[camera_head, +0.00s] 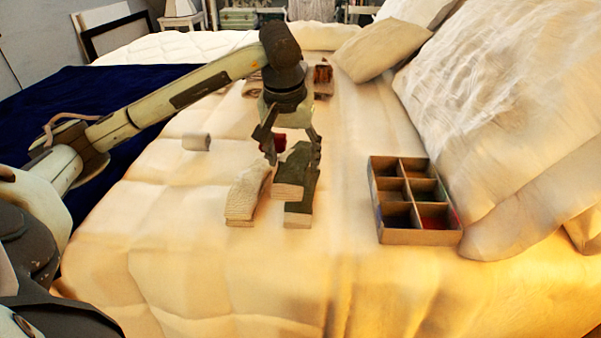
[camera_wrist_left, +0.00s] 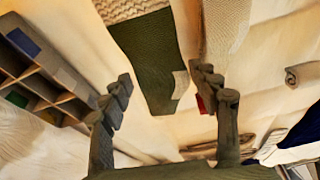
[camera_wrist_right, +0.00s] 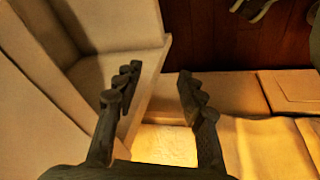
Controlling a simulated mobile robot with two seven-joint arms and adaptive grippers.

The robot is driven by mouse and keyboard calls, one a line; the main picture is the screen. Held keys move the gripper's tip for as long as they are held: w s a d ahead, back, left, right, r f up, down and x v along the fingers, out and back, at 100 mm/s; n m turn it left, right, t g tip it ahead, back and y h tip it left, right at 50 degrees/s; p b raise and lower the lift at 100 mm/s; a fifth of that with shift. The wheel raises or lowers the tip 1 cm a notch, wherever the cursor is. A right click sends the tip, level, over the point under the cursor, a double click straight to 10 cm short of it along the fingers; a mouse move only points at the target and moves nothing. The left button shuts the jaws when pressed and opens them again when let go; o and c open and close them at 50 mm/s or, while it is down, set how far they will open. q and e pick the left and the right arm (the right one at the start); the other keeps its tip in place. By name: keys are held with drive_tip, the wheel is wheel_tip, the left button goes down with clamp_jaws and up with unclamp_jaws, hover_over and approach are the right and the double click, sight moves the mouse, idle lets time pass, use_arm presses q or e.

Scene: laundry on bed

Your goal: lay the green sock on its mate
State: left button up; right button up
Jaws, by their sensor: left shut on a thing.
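The green sock (camera_head: 296,160) with a beige end hangs in my left gripper (camera_head: 291,148), which is shut on it. Its mate (camera_head: 300,207), also green with a beige end, lies on the bed just below and slightly right. The two overlap in the head view; I cannot tell whether they touch. In the left wrist view the green cloth (camera_wrist_left: 150,62) runs up from between the fingers (camera_wrist_left: 165,92). My right gripper (camera_wrist_right: 155,92) is open and empty in its wrist view, outside the head view.
A cream sock (camera_head: 246,195) lies close left of the green pair. A divided box (camera_head: 417,237) stands to the right, near large pillows (camera_head: 510,90). A small roll (camera_head: 196,142) and a red item (camera_head: 280,142) lie farther back. The bed front is clear.

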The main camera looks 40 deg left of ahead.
use_arm(q)
drive_tip(key=shift+w+d+f, duration=0.35)
drive_tip(key=shift+d+f, duration=0.15)
drive_tip(key=shift+d, duration=0.1)
drive_tip(key=shift+f, duration=1.95)
use_arm(e)
drive_tip(key=shift+w+f, duration=0.15)
drive_tip(key=shift+f, duration=0.1)
use_arm(q)
drive_tip(key=shift+f, duration=0.1)
drive_tip(key=o, duration=0.9)
use_arm(e)
drive_tip(key=shift+w+r, duration=0.1)
drive_tip(key=shift+r, duration=0.3)
